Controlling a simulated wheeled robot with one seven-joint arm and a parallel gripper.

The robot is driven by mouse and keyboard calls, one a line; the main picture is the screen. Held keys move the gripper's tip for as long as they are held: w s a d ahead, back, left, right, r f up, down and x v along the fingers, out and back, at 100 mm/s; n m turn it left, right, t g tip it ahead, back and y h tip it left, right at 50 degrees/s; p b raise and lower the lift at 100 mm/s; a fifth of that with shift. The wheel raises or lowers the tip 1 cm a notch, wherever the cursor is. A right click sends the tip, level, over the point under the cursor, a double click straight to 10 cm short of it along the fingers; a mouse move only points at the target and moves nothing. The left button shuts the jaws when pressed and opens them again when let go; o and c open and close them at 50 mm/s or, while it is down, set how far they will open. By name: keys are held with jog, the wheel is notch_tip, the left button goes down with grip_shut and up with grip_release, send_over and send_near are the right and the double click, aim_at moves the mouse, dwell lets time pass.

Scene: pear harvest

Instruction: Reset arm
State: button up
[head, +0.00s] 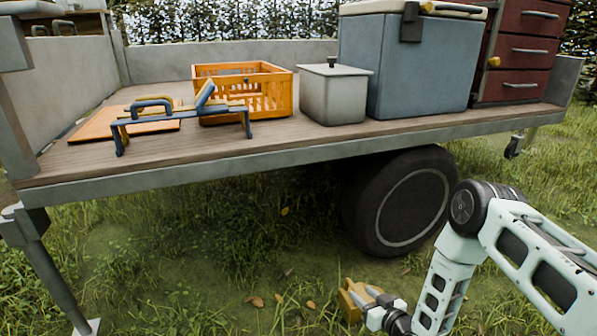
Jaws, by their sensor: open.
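My arm comes in from the lower right, bends at a dark joint and reaches down to the left. My gripper (352,298) is low at the bottom of the head view, above the grass and in front of the trailer (290,157). Its tan-yellow fingers point up and left, and I see nothing held between them. The gripper is apart from the trailer bed and the things on it.
On the trailer bed are an orange crate (215,72), an orange board (92,130), a blue-and-yellow rack-like tool (180,131), a grey lidded bin (333,97), a blue cooler (410,75) and red drawers (522,53). A wheel (408,200) stands near my arm.

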jog(key=s+a+r+n+g+h+p, duration=0.15)
jog(key=a+r+g, duration=0.3)
jog(key=r, duration=0.65)
jog(key=s+a+r+n+g+p, duration=0.1)
jog(key=s+a+r+g+p, duration=0.15)
jog(key=a+r, duration=0.65)
jog(key=s+d+r+n+g+h+p, duration=0.1)
jog(key=s+d+r+g+h, duration=0.15)
jog(key=s+r, duration=0.6)
jog(key=s+d+r+g+h+p, duration=0.1)
jog(key=s+d+r+g, duration=0.15)
jog(key=s+r, duration=0.65)
jog(key=s+d+r+n+g+h+p, duration=0.1)
jog(key=s+d+r, duration=0.25)
jog(key=s, duration=0.95)
notch_tip(320, 180, up, 39)
jog(key=p, duration=3.7)
jog(key=shift+a, duration=0.15)
jog(key=shift+f, duration=0.15)
